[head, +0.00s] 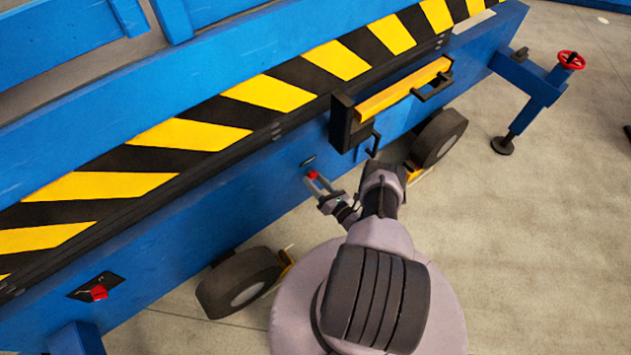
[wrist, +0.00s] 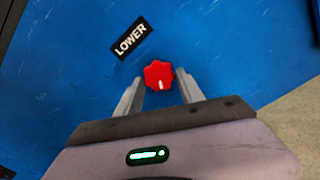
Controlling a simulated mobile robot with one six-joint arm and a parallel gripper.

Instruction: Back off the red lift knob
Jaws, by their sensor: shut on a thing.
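A red lobed knob (wrist: 158,74) sits on the blue panel in the wrist view, with a white mark on its lower part. A black label reading LOWER (wrist: 130,38) is just above and left of it. In the head view the knob (head: 313,175) shows small on the side of the blue machine. My gripper (wrist: 160,84) is shut on the knob, one finger at each side. In the head view my gripper (head: 319,185) reaches the panel from below right.
Another red knob (head: 99,293) sits on a black plate at lower left. A yellow bar in a black bracket (head: 404,88) juts out above right of my gripper. Wheels (head: 240,283) (head: 438,137) stand on both sides. A blue outrigger (head: 527,78) with a red handwheel (head: 571,60) is at upper right.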

